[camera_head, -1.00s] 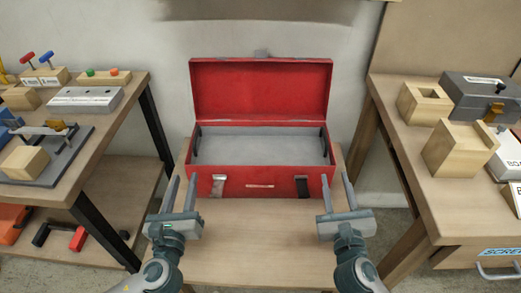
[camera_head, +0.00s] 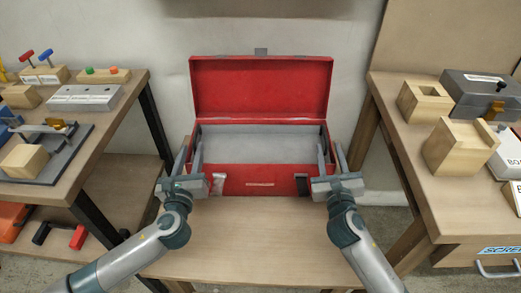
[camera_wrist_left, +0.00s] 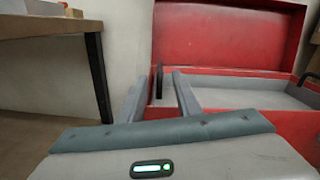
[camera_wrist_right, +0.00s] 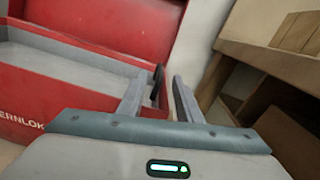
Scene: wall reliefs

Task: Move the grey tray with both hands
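The grey tray (camera_head: 262,148) sits inside the open red toolbox (camera_head: 262,180), level near its top. My left gripper (camera_head: 190,152) is open at the toolbox's left end, and my right gripper (camera_head: 331,150) is open at its right end. Each has one finger on the inner side and one on the outer side. In the left wrist view a dark upright handle (camera_wrist_left: 159,80) at the tray's end shows between the fingertips. In the right wrist view a similar dark handle (camera_wrist_right: 157,82) shows between the fingertips. I see no finger closed on either handle.
The toolbox lid (camera_head: 262,88) stands open at the back. The toolbox rests on a wooden table (camera_head: 255,240) with clear room in front. A left bench (camera_head: 100,135) holds wooden blocks and fixtures. A right bench (camera_head: 410,160) holds wooden blocks and a grey case (camera_head: 480,95).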

